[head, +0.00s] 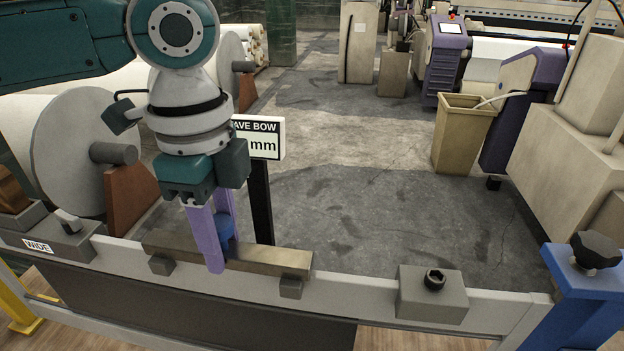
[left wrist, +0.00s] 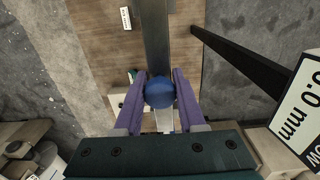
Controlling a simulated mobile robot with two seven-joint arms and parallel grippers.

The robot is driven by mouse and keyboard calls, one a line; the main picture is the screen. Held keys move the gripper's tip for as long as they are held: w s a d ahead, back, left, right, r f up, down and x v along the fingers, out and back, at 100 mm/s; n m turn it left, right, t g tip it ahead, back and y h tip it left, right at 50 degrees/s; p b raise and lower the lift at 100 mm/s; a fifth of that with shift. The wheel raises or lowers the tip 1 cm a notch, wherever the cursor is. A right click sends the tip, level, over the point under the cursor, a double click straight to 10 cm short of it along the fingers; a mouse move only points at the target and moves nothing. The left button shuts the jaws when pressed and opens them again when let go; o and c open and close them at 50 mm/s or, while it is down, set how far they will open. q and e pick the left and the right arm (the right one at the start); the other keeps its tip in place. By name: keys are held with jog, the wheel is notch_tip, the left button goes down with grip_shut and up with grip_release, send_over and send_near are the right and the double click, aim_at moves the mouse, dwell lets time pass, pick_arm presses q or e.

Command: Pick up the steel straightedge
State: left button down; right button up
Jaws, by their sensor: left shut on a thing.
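The steel straightedge (head: 276,261) is a long flat bar lying along the grey rail in the head view, at small blocks on the rail's front. It also shows in the left wrist view (left wrist: 155,40), running up from between the fingers. A round blue knob (left wrist: 160,92) stands on the bar. My left gripper (head: 222,257) reaches down from above with purple fingers. They are shut on the knob, one on each side, as the left wrist view shows. Part of the bar is hidden behind the fingers. I cannot tell whether the bar is clear of its supports. My right gripper is out of view.
A sign (head: 262,138) on a black post (head: 261,200) stands close behind the bar. A grey block (head: 432,294) sits on the rail to the right, before a blue clamp (head: 585,300) with a black knob. Large white rolls (head: 75,150) stand at left.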

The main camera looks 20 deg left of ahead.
pick_arm(q)
notch_tip(320, 180, up, 14)
notch_tip(320, 180, up, 6)
send_over(218, 220)
jog(key=shift+s+p, duration=0.1)
jog(key=shift+p, duration=0.35)
jog(key=c, duration=1.1)
grip_release()
grip_shut()
